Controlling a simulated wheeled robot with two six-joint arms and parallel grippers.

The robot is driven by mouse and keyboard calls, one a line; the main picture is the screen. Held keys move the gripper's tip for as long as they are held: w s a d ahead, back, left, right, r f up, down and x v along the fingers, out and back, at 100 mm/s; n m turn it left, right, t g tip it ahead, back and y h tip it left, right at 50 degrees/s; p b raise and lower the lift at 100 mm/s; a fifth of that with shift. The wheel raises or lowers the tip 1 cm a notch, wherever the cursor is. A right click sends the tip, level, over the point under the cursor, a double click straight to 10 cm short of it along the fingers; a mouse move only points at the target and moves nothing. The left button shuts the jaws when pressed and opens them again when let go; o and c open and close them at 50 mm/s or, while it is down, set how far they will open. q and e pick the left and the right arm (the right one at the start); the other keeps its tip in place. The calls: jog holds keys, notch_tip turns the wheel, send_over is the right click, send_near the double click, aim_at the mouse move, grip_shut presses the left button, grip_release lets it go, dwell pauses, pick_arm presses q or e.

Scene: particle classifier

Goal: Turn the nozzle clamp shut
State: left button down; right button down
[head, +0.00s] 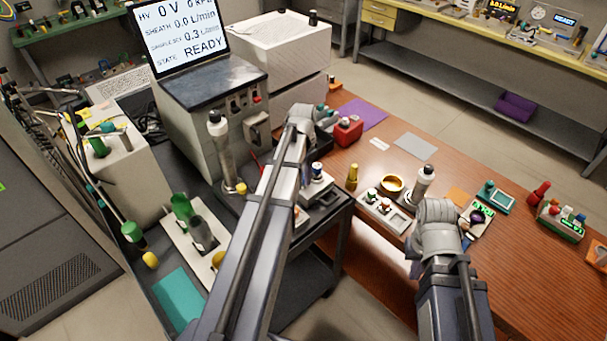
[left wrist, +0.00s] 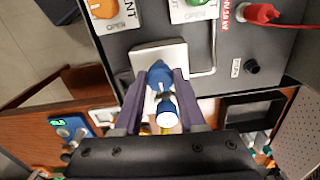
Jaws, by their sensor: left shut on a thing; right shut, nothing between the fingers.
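The blue nozzle clamp (left wrist: 159,76) sits on a pale plate (left wrist: 150,57) on the dark instrument front in the left wrist view. A blue collar with a white tip (left wrist: 167,121) lies below it in the picture. My left gripper (left wrist: 157,88) is shut on the clamp, with one purple finger on each side. In the head view my left gripper (head: 325,116) is at the instrument's front side, mostly hidden by its own wrist. My right gripper (head: 466,226) is shut and empty above the wooden bench, and its fingers are hard to make out.
An orange knob (left wrist: 103,6), a green knob (left wrist: 196,8) and a red plug (left wrist: 262,13) are near the clamp. The instrument's screen (head: 180,35) reads READY. A red container (head: 348,130), a yellow dish (head: 391,184) and a silver bottle (head: 423,182) stand on the bench.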

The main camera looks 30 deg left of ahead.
aim_at(303, 176)
pick_arm(q)
jog(key=shift+m, duration=0.6)
jog(key=c, duration=0.5)
grip_release()
jog(key=shift+r, duration=0.15)
notch_tip(303, 176, up, 8)
jog(key=p, duration=0.8)
jog(key=shift+f, duration=0.2)
